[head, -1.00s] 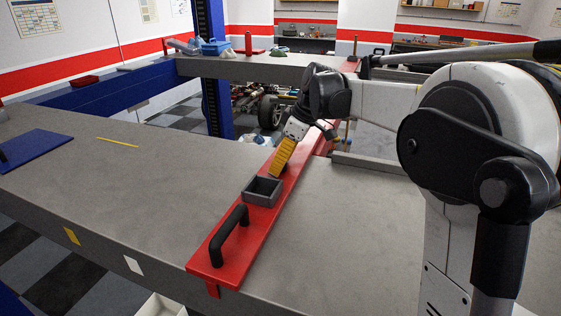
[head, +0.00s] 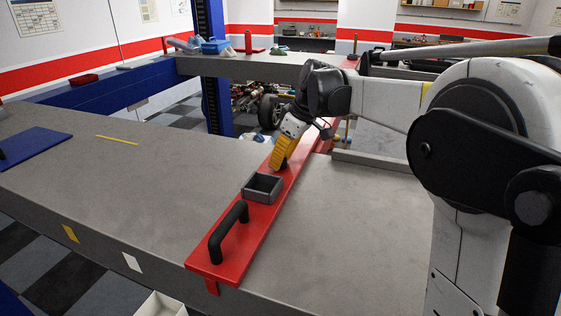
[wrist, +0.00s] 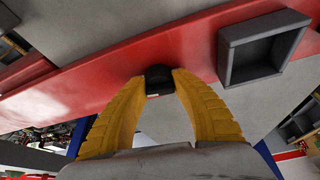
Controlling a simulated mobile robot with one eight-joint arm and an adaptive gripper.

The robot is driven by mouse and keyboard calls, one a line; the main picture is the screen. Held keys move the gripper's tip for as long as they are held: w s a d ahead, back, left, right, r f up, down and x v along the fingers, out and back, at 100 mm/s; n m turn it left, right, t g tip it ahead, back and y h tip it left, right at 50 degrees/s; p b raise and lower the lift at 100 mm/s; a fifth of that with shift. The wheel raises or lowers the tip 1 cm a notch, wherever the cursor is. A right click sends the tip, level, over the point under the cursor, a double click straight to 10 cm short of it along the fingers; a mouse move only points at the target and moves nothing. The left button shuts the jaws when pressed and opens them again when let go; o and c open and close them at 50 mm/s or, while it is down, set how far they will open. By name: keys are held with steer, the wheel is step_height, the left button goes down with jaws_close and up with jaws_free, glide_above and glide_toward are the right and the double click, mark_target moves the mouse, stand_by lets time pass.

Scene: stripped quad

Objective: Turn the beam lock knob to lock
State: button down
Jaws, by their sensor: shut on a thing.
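The beam lock knob (wrist: 159,80) is a small black knob on the red beam (head: 222,265). In the wrist view it sits between the tips of my gripper's two yellow fingers (wrist: 158,88), which touch it on both sides. In the head view my gripper (head: 277,166) reaches down to the red beam just behind a grey open box, and its fingers hide the knob. My gripper is shut on the knob. I cannot read the knob's lock position or any marking.
The grey open box (head: 248,193) stands on the beam close to my gripper, and also shows in the wrist view (wrist: 229,68). A black handle (head: 216,248) rises at the beam's near end. A blue plate (head: 40,145) lies far left. The grey surface between is mostly clear.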

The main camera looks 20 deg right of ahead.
steer(key=m+h+b, duration=0.1)
steer(key=m, duration=0.2)
steer(key=shift+f+m+t, duration=0.1)
steer(key=shift+m+t, duration=0.2)
steer(key=shift+t, duration=0.1)
steer(key=m+h+b, duration=0.1)
steer(key=m, duration=0.3)
steer(key=shift+m+t+h+b, duration=0.3)
steer(key=shift+h+b, duration=0.05)
steer(key=shift+h, duration=0.05)
steer(key=m+h, duration=0.1)
steer(key=m, duration=0.2)
steer(key=shift+a+h+b, duration=0.1)
steer(key=shift+h+b, duration=0.2)
steer(key=shift+b, duration=0.05)
steer(key=shift+m+g+h+b, duration=0.15)
steer(key=shift+m+g+h, duration=0.15)
steer(key=shift+m, duration=0.95)
steer(key=shift+m+g+h+b, duration=0.2)
steer(key=shift+m+h, duration=0.2)
steer(key=shift+m, duration=0.85)
steer(key=c, duration=1)
jaws_free()
